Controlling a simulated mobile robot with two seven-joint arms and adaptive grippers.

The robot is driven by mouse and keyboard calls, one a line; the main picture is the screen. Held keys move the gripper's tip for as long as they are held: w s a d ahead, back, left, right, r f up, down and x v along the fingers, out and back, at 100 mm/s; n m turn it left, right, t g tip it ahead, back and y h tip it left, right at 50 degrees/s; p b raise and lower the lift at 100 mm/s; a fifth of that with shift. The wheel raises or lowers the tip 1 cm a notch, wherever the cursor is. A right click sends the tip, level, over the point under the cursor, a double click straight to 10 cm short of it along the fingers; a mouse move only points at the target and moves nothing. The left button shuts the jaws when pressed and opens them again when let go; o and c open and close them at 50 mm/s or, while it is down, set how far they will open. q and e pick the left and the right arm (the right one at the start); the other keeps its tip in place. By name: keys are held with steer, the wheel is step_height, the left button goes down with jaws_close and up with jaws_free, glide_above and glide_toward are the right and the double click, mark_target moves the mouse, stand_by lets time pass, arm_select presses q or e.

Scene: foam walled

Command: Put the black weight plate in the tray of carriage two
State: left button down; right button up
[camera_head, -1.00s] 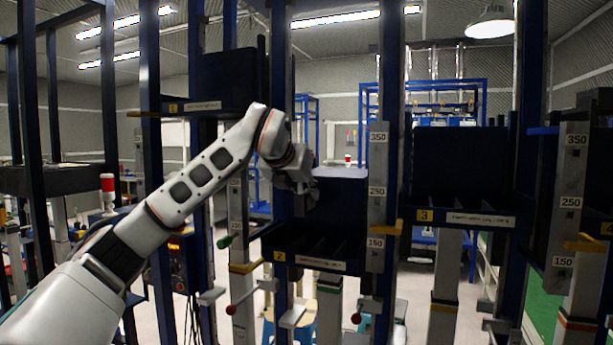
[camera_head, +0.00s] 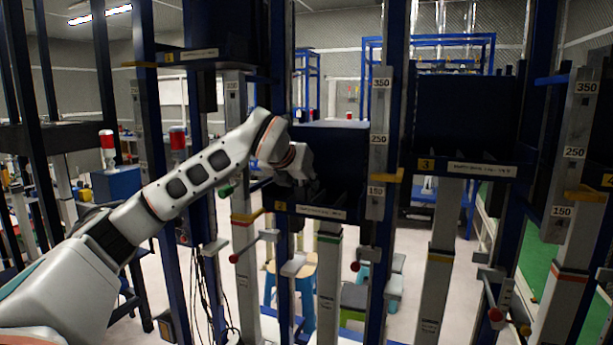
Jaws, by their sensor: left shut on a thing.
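The tray of carriage two (camera_head: 318,212) is dark, with a yellow 2 tag and a pale label on its front lip, near the middle of the view. My left arm reaches in from the left, and its dark gripper (camera_head: 309,186) is over the tray's left part, just above the front lip. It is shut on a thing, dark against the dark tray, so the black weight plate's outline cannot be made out. Whether it touches the tray floor cannot be told. My right gripper is not in view.
Carriage three's tray (camera_head: 468,168) stands to the right and carriage one's tray (camera_head: 200,54) is higher at the left. Blue uprights and a scale post (camera_head: 379,140) flank carriage two. Red-knobbed levers (camera_head: 235,258) stick out below. A stool (camera_head: 290,270) stands beneath.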

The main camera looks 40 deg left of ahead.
arm_select(q)
steer(key=shift+r, duration=0.2)
steer(key=c, duration=2.2)
jaws_free()
steer(key=shift+f, duration=0.25)
steer(key=o, duration=0.4)
steer(key=shift+c, duration=0.2)
steer(key=shift+r, duration=0.1)
steer(key=shift+s+d+r, duration=0.1)
steer(key=shift+s+r, duration=0.1)
steer(key=v, duration=1.1)
steer(key=shift+s+r, duration=0.15)
steer(key=shift+s, duration=0.1)
